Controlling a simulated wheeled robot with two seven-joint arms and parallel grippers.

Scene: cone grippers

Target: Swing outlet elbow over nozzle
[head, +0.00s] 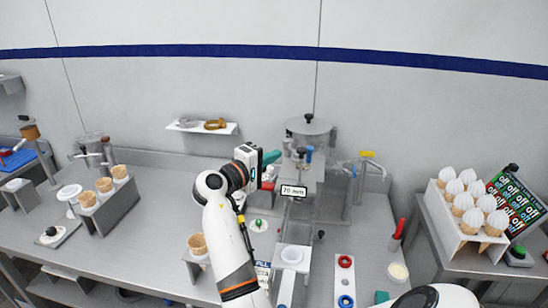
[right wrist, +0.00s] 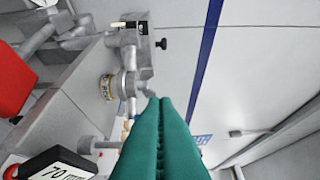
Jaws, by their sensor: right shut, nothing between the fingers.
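The grey filling machine (head: 308,128) stands against the wall at centre right, with a lidded round hopper on top. A grey pipe with a yellow-topped lever (head: 367,154) rises beside it on the right. My right gripper (head: 272,157) is shut and empty, left of the machine's upper part. In the right wrist view its teal fingers (right wrist: 163,103) point toward a grey pipe fitting (right wrist: 130,60) with a round collar. The fingers partly cover what lies behind their tips, and contact cannot be told. I cannot tell which parts are the outlet elbow and nozzle. My left gripper is not in view.
A "70 mm" sign (head: 293,190) hangs in front of the machine. A rack of filled cones (head: 463,233) stands at right and empty cones in a grey holder (head: 110,213) at left. A wall shelf (head: 190,128) is behind. The left bench middle is clear.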

